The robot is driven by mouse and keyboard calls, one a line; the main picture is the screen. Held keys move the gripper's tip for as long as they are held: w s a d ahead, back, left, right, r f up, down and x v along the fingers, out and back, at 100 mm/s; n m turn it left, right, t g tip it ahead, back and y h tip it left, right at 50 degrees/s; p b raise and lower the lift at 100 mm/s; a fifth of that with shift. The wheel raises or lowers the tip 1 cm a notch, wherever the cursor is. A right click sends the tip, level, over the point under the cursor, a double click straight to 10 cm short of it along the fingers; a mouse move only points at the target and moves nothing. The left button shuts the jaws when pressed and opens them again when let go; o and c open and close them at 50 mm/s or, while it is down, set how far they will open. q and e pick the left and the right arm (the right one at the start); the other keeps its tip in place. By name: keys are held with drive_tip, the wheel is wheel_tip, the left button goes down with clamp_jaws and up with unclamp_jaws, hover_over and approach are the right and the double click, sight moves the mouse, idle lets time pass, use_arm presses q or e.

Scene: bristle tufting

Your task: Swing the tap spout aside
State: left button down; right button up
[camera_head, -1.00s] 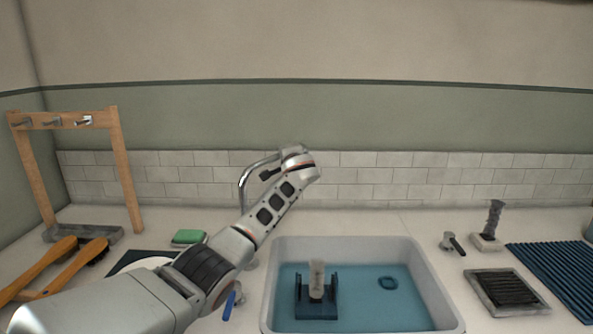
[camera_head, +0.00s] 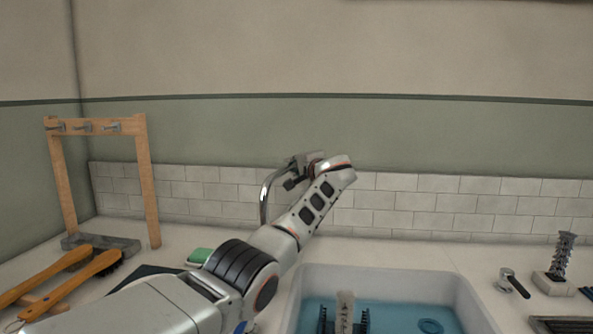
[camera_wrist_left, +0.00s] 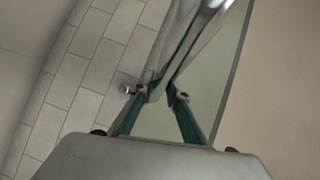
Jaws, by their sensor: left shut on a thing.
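The tap spout (camera_head: 266,193) is a chrome curved tube rising behind the sink's left rear corner; its outer end runs to my left gripper (camera_head: 293,174). That gripper hides the spout's end in the head view. In the left wrist view, the shiny spout (camera_wrist_left: 187,42) runs between the green-edged fingers of my left gripper (camera_wrist_left: 160,94), which are shut on it. My left arm crosses in front of the tap and hides its base. My right gripper is not in view.
A tap lever (camera_head: 512,284) and a ridged post (camera_head: 563,257) stand right. Left are a wooden peg rack (camera_head: 149,190), brushes (camera_head: 95,273) and a green sponge (camera_head: 199,257).

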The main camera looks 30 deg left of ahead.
use_arm(q)
drive_tip(key=shift+f, duration=0.25)
drive_tip(key=c, duration=2)
unclamp_jaws()
drive_tip(key=shift+a, duration=0.1)
drive_tip(key=shift+o, duration=0.2)
drive_tip(key=shift+r, duration=0.15)
drive_tip(key=shift+s+d+r, duration=0.1)
drive_tip(key=shift+s+d, duration=0.1)
drive_tip(key=shift+d, duration=0.25)
drive_tip(key=v, duration=1.1)
drive_tip(key=shift+s, duration=0.15)
